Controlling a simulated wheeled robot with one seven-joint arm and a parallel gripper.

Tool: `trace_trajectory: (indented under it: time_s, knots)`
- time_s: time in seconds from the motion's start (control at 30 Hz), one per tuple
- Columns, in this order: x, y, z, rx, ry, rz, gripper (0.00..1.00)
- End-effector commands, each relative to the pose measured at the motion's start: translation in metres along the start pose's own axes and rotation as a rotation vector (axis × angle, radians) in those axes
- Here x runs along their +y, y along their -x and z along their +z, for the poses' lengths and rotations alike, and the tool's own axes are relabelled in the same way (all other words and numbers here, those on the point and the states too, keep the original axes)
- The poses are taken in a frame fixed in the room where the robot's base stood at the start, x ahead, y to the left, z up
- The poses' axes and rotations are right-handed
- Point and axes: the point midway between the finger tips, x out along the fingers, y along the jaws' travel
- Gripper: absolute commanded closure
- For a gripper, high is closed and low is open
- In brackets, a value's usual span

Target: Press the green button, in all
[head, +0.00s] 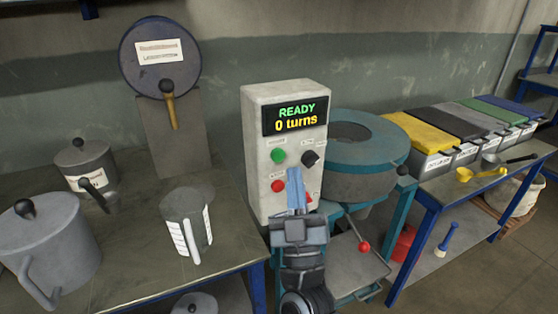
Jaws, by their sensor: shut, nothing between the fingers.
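The green button (278,156) is on the front of a pale control box (253,135), on its left side below the display. The display (296,116) reads "READY" and "0 turns". My gripper (295,174) is shut and empty, pointing up in front of the lower part of the box. Its tips are a little below and to the right of the green button in the picture. I cannot tell how far they are from the panel. A dark knob (310,158) is right of the green button, and a red button (277,186) is below it.
A blue-grey round mixer drum (365,160) stands right of the box, with a red-knobbed lever (364,246) below. A jug (187,222) and lidded pots stand on the left table (140,262). Bins with coloured lids (425,139) line the right table.

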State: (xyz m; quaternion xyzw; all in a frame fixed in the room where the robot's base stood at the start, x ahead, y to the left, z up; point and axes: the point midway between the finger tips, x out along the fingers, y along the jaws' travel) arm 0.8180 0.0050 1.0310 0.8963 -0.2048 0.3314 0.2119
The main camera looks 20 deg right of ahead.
Motion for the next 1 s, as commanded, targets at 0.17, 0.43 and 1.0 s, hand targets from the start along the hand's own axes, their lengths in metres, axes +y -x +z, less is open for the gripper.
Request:
trace_trajectory:
  time_s: [0.17,0.43,1.0]
  knots:
    - [-0.011,-0.014,0.012,0.000,0.000,0.000,1.00]
    - [-0.019,-0.026,0.019,0.000,0.000,0.000,1.00]
    - [-0.019,-0.026,0.019,0.000,0.000,0.000,1.00]
